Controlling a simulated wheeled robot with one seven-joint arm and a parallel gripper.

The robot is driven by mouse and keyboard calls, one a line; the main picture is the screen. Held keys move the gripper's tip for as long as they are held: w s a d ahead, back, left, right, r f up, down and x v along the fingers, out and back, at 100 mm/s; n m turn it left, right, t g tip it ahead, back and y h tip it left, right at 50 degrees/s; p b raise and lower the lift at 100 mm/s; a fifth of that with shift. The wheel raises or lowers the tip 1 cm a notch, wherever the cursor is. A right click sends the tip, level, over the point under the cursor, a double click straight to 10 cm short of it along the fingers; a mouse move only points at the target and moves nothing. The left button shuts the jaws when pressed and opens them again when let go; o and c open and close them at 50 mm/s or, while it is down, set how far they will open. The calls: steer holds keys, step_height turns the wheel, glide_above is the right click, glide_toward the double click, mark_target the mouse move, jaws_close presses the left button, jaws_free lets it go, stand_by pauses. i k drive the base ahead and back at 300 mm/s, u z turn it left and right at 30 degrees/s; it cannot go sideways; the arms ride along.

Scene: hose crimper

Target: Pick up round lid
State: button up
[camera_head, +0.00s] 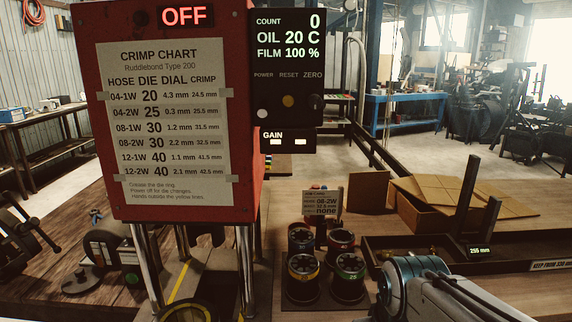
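A flat, dark round disc with a small raised middle (82,281) lies on the wooden bench at the lower left, left of the red machine. It looks like a round lid, but I cannot tell for certain. My grey and white arm shows at the lower right, right of the can-like dies. No gripper fingers can be made out, so my gripper is not in view. Nothing visible touches the disc.
The red crimper (170,215), reading OFF, stands on metal posts between the disc and my arm. Several dark dies with coloured bands (306,278) stand on a base beside it. An open cardboard box (425,213) and a dark tray (420,245) are at right. Clamp-like hardware (22,240) is far left.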

mark_target(81, 280)
steer(key=u, duration=2.55)
steer(key=k, duration=1.1)
steer(key=u, duration=1.05)
steer(key=i, duration=1.6)
steer(key=z, duration=0.55)
steer(key=i, duration=1.55)
steer(key=z, duration=1.25)
steer(key=i, duration=0.95)
steer(key=z, duration=1.05)
